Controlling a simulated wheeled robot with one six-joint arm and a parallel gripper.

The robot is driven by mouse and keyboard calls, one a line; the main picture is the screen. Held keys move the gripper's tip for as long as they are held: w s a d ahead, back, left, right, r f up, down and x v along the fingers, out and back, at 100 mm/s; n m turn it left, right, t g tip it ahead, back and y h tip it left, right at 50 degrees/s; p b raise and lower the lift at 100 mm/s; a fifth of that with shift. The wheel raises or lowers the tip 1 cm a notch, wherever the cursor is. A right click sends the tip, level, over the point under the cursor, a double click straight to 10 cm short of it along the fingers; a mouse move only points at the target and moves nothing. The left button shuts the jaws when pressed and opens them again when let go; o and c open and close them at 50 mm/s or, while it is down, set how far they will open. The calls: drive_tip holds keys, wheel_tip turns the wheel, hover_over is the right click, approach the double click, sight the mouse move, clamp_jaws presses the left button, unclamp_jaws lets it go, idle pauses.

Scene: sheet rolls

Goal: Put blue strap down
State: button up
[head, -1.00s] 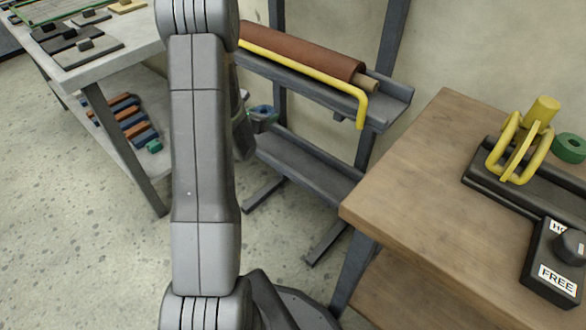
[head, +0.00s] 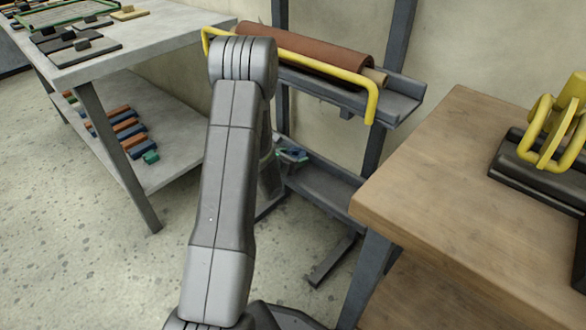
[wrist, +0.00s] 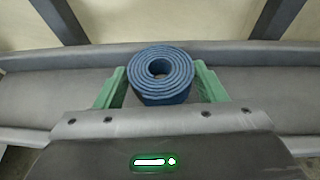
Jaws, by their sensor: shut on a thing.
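The blue strap (wrist: 161,75) is a tight spiral roll, seen end-on between the green fingers of my gripper (wrist: 160,88) in the wrist view. The fingers are shut on its two sides. In the head view, my gripper (head: 291,155) is at the lower grey shelf (head: 325,187) of the rack, partly hidden by my arm. In the wrist view, the grey trough-like shelf (wrist: 260,85) spans the picture behind and below the roll. I cannot tell whether the strap touches it.
Above, the rack holds a brown roll (head: 325,55) behind a yellow bar (head: 310,62). A wooden bench (head: 450,165) with a yellow-handled device (head: 557,130) stands at right. At left, a grey table (head: 165,35) has several orange and blue blocks (head: 122,125) on its lower shelf.

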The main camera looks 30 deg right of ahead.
wheel_tip(320, 180, down, 4)
drive_tip(key=shift+r+b, duration=0.2)
drive_tip(key=shift+b, duration=0.4)
drive_tip(key=shift+f+b, duration=0.4)
drive_tip(key=shift+b, duration=0.2)
